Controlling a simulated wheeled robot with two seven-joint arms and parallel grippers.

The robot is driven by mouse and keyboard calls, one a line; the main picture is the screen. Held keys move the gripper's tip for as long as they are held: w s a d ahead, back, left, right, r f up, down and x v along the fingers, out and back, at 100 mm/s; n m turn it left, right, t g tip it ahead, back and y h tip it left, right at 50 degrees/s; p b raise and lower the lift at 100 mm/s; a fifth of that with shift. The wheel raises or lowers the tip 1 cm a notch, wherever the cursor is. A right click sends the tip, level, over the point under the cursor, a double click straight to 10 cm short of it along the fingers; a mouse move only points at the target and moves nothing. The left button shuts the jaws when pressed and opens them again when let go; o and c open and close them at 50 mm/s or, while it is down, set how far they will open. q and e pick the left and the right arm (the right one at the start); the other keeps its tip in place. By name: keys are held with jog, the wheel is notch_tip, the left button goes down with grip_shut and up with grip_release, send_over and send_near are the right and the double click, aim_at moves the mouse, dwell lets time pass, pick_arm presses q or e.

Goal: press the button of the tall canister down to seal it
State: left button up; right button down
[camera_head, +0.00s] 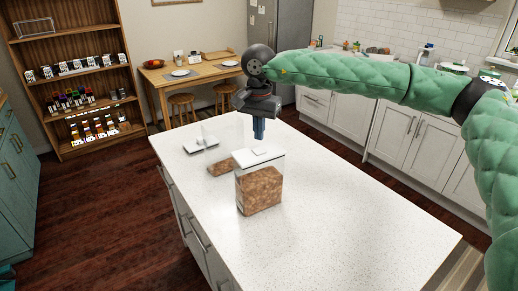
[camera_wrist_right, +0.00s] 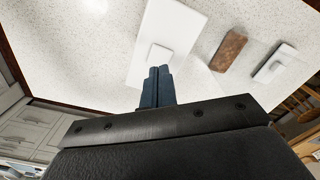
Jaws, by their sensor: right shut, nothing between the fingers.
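The tall canister (camera_head: 259,190) stands upright on the white island, clear-walled with brown contents and a white lid (camera_head: 246,160). A small white square button (camera_head: 260,150) sits in the middle of the lid. In the right wrist view the lid (camera_wrist_right: 178,28) and the button (camera_wrist_right: 159,53) show just beyond my fingertips. My right gripper (camera_head: 258,137) is shut and empty, pointing down above the button. A small gap seems to show between the fingertips and the button. In the right wrist view its blue-grey fingers (camera_wrist_right: 158,72) cover part of the lid. My left gripper is out of view.
The island top (camera_head: 350,215) is clear on the right. A wooden table (camera_head: 190,75) with stools stands farther back.

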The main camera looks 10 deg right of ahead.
jog(key=shift+r, duration=1.55)
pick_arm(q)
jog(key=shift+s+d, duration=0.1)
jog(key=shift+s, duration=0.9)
pick_arm(e)
jog(key=shift+r, duration=0.1)
